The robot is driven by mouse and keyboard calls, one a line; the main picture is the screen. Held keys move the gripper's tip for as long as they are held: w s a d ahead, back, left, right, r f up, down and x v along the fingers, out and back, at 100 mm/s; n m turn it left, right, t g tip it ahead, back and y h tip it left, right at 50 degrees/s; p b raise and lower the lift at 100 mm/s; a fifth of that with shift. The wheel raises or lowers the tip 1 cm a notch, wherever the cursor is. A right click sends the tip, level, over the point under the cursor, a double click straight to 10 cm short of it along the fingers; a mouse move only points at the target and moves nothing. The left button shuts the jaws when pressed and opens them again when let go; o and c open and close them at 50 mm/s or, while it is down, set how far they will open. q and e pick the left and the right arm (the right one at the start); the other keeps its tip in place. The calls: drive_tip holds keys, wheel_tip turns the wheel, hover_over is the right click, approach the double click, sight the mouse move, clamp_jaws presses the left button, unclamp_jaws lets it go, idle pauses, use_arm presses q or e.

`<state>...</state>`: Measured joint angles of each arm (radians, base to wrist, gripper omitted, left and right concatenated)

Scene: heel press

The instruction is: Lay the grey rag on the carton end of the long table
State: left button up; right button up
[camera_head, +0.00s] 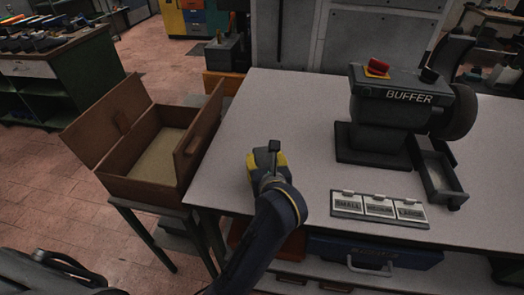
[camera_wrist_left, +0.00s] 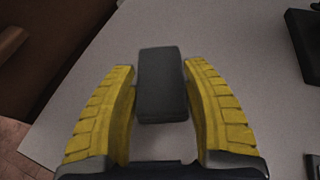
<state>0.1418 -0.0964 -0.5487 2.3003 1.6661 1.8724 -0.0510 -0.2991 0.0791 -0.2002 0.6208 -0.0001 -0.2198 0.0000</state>
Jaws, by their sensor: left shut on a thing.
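My left gripper (camera_head: 267,159) is over the left part of the long pale table (camera_head: 300,105), pointing away from me. It is shut on a dark grey, block-shaped thing (camera_wrist_left: 162,85), which sits between the two yellow fingers and sticks out past their tips in the left wrist view. Its narrow dark end (camera_head: 274,146) shows in the head view. It may be the folded grey rag; no other rag shows. I cannot tell whether it touches the table. An open brown box (camera_head: 150,182), perhaps the carton, stands on a separate stand beside the table's left end. My right gripper is not in view.
A buffer machine (camera_head: 385,115) with a red button stands at the right, with a small grey tray (camera_head: 440,176) beside it. A labelled panel (camera_head: 378,208) lies near the front edge. The tabletop's left and back parts are clear. Drawers sit below the front edge.

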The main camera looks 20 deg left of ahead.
use_arm(q)
drive_tip(key=shift+s+a+f+n+y, duration=0.2)
drive_tip(key=shift+a+f, duration=0.1)
drive_tip(key=shift+f, duration=0.3)
drive_tip(key=shift+s+a+f+n+y, duration=0.15)
drive_tip(key=shift+a+f+y, duration=0.1)
drive_tip(key=shift+f, duration=0.85)
drive_tip(key=shift+f+g, duration=0.2)
drive_tip(key=shift+g, duration=0.1)
drive_tip(key=o, duration=1)
drive_tip(key=shift+r, duration=0.15)
drive_tip(key=shift+d+r, duration=0.1)
drive_tip(key=shift+v, duration=1.95)
